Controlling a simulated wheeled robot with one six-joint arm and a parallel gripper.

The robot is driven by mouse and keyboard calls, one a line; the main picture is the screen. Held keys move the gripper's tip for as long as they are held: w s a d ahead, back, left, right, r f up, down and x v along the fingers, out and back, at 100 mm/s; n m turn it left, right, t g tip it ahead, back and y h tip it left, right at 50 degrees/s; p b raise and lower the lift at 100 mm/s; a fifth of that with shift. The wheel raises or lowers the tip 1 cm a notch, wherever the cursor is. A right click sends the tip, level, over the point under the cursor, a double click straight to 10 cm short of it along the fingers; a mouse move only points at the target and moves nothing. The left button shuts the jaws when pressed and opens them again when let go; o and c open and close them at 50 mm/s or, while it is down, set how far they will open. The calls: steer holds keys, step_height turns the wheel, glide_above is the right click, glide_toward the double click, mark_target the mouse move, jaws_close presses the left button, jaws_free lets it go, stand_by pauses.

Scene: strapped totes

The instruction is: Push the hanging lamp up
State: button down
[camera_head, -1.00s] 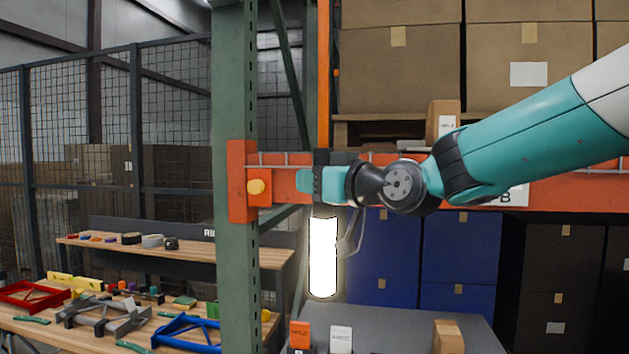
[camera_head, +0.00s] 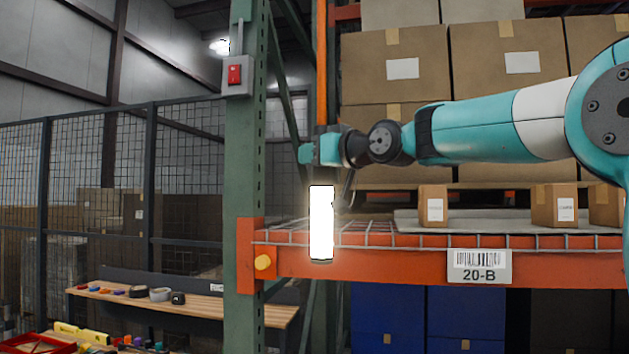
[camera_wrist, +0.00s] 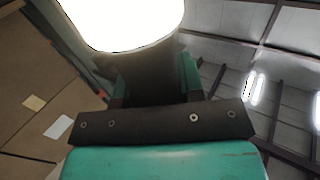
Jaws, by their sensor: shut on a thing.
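The hanging lamp (camera_head: 321,225) is a bright white upright tube in the head view, in front of the left end of the orange rack beam. My gripper (camera_head: 322,150) is just above the glowing tube, shut on the lamp's dark upper part. In the wrist view the lit tube (camera_wrist: 125,18) fills the top. My gripper's fingers (camera_wrist: 155,80) show there on both sides of the dark lamp body. The exact contact is partly hidden by the dark bar in front. A thin bent cable or hook hangs beside the lamp.
A green rack post (camera_head: 245,200) stands left of the lamp, with a red switch box (camera_head: 235,75) high on it. The orange beam (camera_head: 370,267) and wire shelf (camera_head: 350,240) lie behind the lamp. Cardboard boxes (camera_head: 395,70) are stacked behind my arm. A workbench (camera_head: 200,300) is at lower left.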

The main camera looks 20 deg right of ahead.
mark_target(316, 132)
step_height(316, 132, up, 5)
steer(key=shift+f+p, duration=0.1)
steer(key=shift+p, duration=0.65)
steer(key=c, duration=0.7)
jaws_free()
steer(key=shift+c, duration=0.2)
steer(key=shift+s+d+f+b, duration=0.15)
steer(key=shift+s+b, duration=0.2)
steer(key=b+v, duration=0.7)
steer(key=v, duration=0.9)
steer(key=shift+s+d, duration=0.2)
steer(key=shift+s, duration=0.1)
